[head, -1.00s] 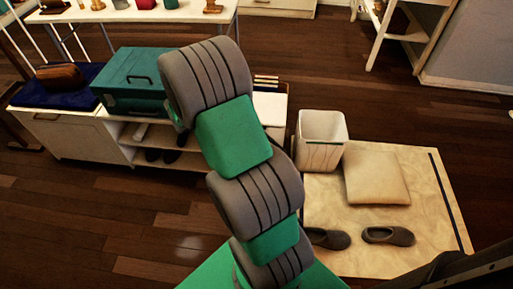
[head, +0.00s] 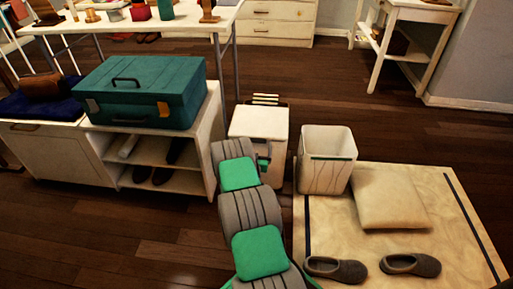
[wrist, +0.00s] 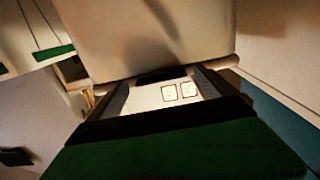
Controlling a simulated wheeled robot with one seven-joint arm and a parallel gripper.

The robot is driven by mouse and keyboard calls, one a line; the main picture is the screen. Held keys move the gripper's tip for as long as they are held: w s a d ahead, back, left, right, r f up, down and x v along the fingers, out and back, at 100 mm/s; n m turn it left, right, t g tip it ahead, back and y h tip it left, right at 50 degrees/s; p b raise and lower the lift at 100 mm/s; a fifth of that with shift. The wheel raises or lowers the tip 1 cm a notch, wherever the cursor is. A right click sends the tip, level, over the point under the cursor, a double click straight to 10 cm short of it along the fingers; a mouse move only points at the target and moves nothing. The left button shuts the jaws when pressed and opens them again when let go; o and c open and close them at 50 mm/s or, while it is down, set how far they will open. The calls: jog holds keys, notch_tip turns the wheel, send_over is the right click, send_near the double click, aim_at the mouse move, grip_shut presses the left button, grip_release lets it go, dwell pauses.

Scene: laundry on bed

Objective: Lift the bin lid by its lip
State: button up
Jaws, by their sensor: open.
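A white bin with a flat lid (head: 262,121) stands between the low cabinet and an open white basket in the head view. My gripper (head: 263,158) is low at the bin's front, just below the lid's near edge, and partly hidden by my wrist. In the wrist view, a large pale panel (wrist: 150,38), apparently part of the bin, fills the upper middle close ahead. The dark jaws of my gripper (wrist: 165,92) are apart, with a white strip bearing two small framed marks between them. I cannot tell whether a finger touches the lid's lip.
The open basket (head: 326,178) stands close right of the bin. A teal suitcase (head: 150,92) sits on the white cabinet (head: 45,150) at left. A cushion (head: 390,198) and slippers (head: 410,264) lie on the pale mat (head: 445,225).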

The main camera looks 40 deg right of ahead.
jog(key=shift+w+d, duration=0.2)
jog(key=shift+d, duration=0.05)
jog(key=shift+c, duration=0.3)
jog(key=c, duration=1.9)
jog(key=shift+r, duration=0.1)
grip_shut()
